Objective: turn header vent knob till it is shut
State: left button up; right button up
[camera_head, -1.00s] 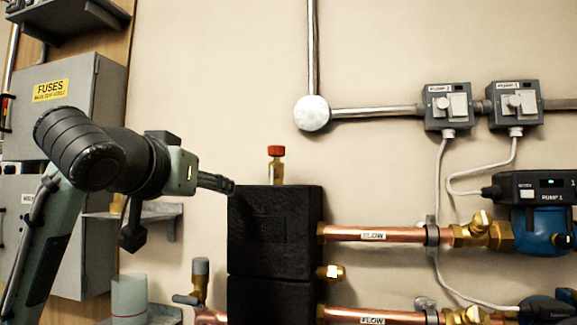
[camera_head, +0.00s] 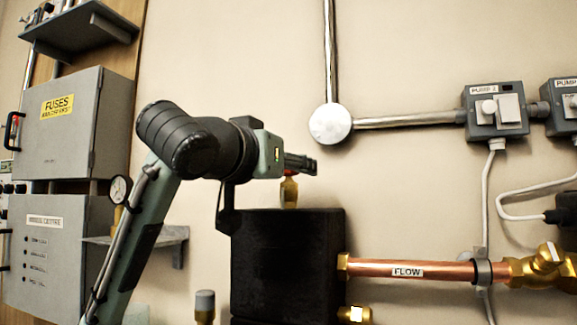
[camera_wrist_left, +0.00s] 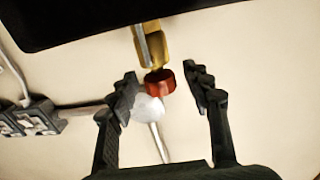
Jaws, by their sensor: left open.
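The header vent knob is a red cap (camera_wrist_left: 160,83) on a brass vent stem (camera_head: 289,193). The stem stands on top of the black header block (camera_head: 288,265). In the head view my left gripper (camera_head: 301,164) is level with the top of the stem and hides most or all of the red knob. In the left wrist view my left gripper (camera_wrist_left: 161,88) is open, with the red knob between its two fingers and a gap on each side. My right gripper is not in view.
A copper flow pipe (camera_head: 385,268) runs right from the block to a brass valve (camera_head: 545,262). A grey fuse box (camera_head: 72,125) and a shelf bracket (camera_head: 160,240) are at the left. A round white junction box (camera_head: 330,124) is on the wall. The wall above the gripper is clear.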

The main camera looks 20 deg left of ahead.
pick_arm(q)
jog(key=shift+w, duration=0.15)
grip_shut()
